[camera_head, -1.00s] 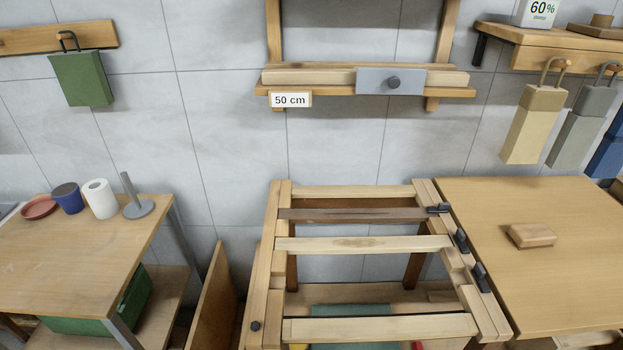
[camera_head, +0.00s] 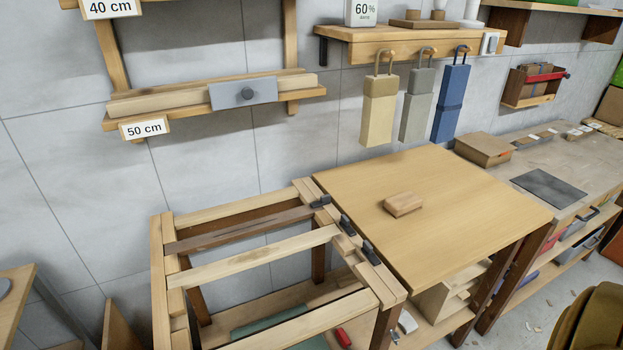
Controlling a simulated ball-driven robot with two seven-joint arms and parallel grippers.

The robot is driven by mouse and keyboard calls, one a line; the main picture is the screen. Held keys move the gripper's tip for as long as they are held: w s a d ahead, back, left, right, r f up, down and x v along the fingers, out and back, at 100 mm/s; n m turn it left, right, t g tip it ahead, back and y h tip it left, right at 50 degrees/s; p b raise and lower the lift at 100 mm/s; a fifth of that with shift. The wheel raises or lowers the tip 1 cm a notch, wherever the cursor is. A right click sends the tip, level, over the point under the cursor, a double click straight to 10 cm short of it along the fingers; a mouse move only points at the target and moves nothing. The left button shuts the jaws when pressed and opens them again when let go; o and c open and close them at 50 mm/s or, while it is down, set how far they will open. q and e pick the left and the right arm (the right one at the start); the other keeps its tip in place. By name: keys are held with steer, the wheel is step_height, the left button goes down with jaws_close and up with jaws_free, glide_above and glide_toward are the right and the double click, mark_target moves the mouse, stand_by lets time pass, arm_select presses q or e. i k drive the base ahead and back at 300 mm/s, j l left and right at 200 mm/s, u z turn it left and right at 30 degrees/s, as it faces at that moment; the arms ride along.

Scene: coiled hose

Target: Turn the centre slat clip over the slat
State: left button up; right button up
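A wooden frame (camera_head: 158,262) with slats across it stands at lower centre. Three dark clips sit along its right rail. The centre slat clip (camera_head: 347,225) is at the right end of the pale centre slat (camera_head: 250,257). I cannot tell whether it lies over the slat or beside it. The back clip (camera_head: 321,201) is at the end of a darker brown slat (camera_head: 240,229). The front clip (camera_head: 371,253) is nearer me on the same rail, above the end of the front slat (camera_head: 305,322). Neither of my grippers is in view.
A wooden table (camera_head: 450,200) adjoins the frame's right side, with a small wooden block (camera_head: 403,204) on it. A wall shelf (camera_head: 215,100) with a 50 cm label is above. Tan, grey and blue bags (camera_head: 450,103) hang at the back. A grey workbench (camera_head: 590,160) stands farther right.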

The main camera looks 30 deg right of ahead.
mark_target(345, 223)
steer(key=k+z, duration=0.15)
steer(key=z, duration=1.15)
steer(key=j, duration=0.1)
